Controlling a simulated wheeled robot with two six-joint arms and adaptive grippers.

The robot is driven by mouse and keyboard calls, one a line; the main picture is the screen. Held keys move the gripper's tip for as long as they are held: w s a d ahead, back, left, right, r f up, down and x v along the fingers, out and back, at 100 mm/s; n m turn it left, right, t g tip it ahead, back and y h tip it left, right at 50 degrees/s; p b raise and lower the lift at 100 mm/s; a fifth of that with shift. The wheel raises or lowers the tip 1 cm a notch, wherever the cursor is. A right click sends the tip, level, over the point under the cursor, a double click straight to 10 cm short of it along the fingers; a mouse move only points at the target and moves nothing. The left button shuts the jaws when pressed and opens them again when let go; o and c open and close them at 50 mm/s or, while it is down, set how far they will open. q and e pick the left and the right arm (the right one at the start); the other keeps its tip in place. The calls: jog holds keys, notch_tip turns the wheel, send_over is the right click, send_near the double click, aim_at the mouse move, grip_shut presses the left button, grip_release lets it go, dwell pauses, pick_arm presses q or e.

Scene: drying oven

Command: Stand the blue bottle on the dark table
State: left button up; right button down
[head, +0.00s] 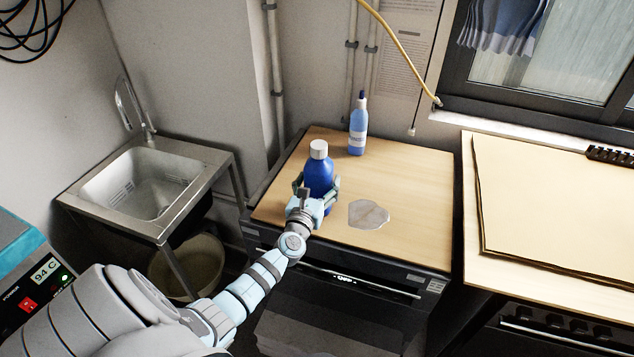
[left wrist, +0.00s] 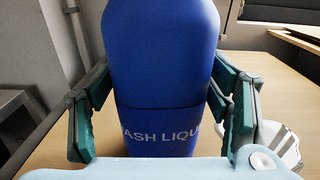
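The blue bottle (head: 319,172) is deep blue with a grey cap and stands upright over the pale wooden top of the dark oven. My left gripper (head: 316,190) is around its lower body, one finger on each side. In the left wrist view the bottle (left wrist: 165,75) fills the middle, with part of a white "WASH LIQUID" label showing. The green pads of the left gripper (left wrist: 165,90) meet its sides near their tips. The bottle's base is hidden, so I cannot tell whether it touches the wood. My right gripper is not in view. I cannot identify a dark table here.
A light-blue bottle (head: 358,128) stands behind, at the back of the wooden top (head: 420,180). A greyish puddle-like patch (head: 368,214) lies right of the blue bottle. A sink (head: 150,182) is at left. Another pale-topped table (head: 550,200) is at right, with a dark strip at its back.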

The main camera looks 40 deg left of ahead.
aim_at(312, 188)
pick_arm(q)
jog(key=shift+r, duration=0.1)
jog(key=shift+r+p, duration=0.15)
jog(key=shift+p, duration=0.15)
jog(key=v, duration=0.3)
jog(key=p+v, duration=0.1)
jog(key=v, duration=0.1)
jog(key=shift+s+a+r, duration=0.1)
jog(key=shift+s+a, duration=0.1)
jog(key=shift+s, duration=0.15)
jog(key=v, duration=0.9)
